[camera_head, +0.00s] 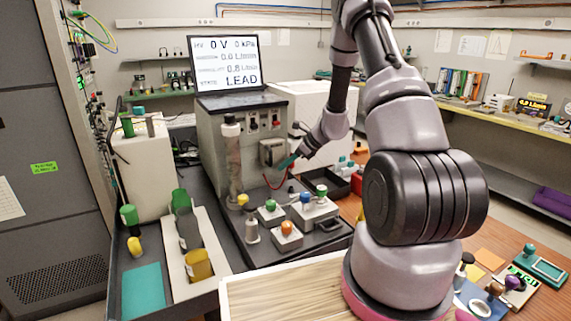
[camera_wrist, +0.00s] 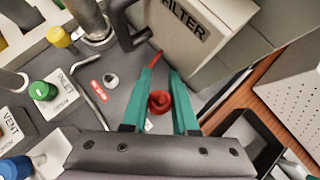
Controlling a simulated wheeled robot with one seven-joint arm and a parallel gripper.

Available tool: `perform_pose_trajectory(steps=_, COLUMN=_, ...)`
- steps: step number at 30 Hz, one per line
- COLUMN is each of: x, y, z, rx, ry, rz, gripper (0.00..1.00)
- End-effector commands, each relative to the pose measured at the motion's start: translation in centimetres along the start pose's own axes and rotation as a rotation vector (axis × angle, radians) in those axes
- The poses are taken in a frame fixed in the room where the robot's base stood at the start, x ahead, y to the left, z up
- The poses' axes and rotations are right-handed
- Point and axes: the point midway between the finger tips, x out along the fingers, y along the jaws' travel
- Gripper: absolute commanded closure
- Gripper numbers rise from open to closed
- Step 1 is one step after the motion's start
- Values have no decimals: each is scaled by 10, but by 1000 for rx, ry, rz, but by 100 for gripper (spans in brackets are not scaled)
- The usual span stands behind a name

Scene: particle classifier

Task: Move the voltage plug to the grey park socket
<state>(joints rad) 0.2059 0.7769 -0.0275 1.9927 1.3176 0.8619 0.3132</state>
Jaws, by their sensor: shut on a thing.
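My gripper (camera_head: 289,160) is in front of the grey machine (camera_head: 212,135) in the head view, beside its small front box. In the wrist view, my gripper (camera_wrist: 161,78) has its teal fingers on either side of a red round piece, the voltage plug (camera_wrist: 159,102), and is shut on it. A red lead (camera_wrist: 156,60) shows past the fingertips, and a red cable (camera_head: 276,186) hangs below them in the head view. A small grey round fitting (camera_wrist: 111,80) beside a red label is left of the fingers; I cannot tell whether it is the grey park socket.
A box marked FILTER (camera_wrist: 187,35) stands close ahead of the fingers. A green INLET knob (camera_wrist: 42,91) and a bent grey rod (camera_wrist: 90,75) are to the left. A black tray (camera_wrist: 252,135) is at right. A screen (camera_head: 226,63) reading LEAD tops the machine.

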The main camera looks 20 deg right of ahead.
Motion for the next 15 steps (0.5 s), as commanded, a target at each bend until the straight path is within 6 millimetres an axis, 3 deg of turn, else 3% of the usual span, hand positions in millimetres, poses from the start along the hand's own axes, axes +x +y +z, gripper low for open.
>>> perform_pose_trajectory(steps=15, x=32, y=0, z=-32, rx=2, ry=0, rz=0, gripper=100)
